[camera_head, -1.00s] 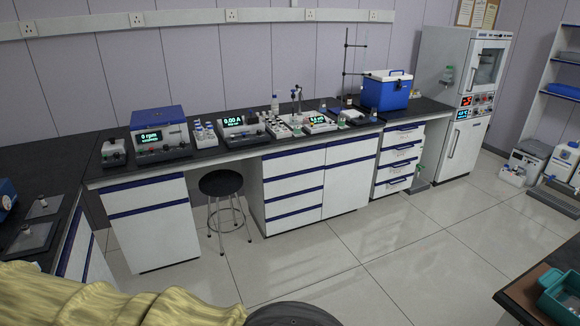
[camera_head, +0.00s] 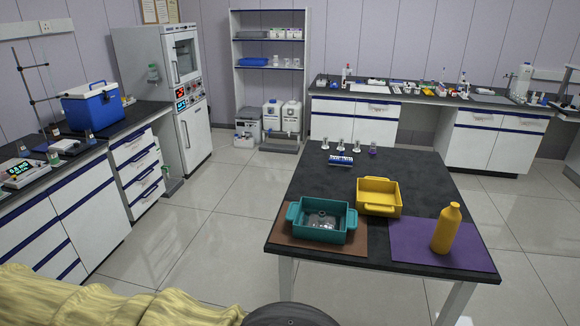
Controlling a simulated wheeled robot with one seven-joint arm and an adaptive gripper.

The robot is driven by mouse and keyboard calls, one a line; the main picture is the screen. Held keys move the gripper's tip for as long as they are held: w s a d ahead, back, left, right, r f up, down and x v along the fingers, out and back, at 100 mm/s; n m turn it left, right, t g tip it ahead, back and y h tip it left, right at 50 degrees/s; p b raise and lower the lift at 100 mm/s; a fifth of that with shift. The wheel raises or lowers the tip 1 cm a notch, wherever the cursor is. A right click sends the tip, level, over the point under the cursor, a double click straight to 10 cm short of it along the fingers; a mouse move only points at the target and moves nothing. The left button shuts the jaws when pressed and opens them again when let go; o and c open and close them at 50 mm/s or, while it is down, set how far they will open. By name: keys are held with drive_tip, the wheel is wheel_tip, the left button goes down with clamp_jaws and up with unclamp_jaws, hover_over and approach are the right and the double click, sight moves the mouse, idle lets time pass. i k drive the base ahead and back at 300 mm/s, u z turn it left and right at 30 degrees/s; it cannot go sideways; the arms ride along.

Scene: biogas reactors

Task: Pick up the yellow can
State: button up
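A yellow can (camera_head: 447,230), shaped like a bottle with a narrow neck and cap, stands upright on a purple mat (camera_head: 415,246). The mat lies at the front right of a black-topped table (camera_head: 340,185). My gripper is not visible in this view, so its state and its place relative to the can are hidden.
A yellow tray (camera_head: 379,196) stands left of the can. A teal tray (camera_head: 321,219) with clear items inside sits on a brown mat (camera_head: 300,237). Several small vessels stand at the table's far side. Open floor lies left of the table. A counter (camera_head: 130,120) runs along the left.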

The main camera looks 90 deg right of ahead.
sight(451, 219)
drive_tip(key=z, duration=5.8)
drive_tip(key=k, duration=1)
drive_tip(key=u, duration=1.95)
drive_tip(key=i, duration=0.35)
drive_tip(key=z, duration=0.15)
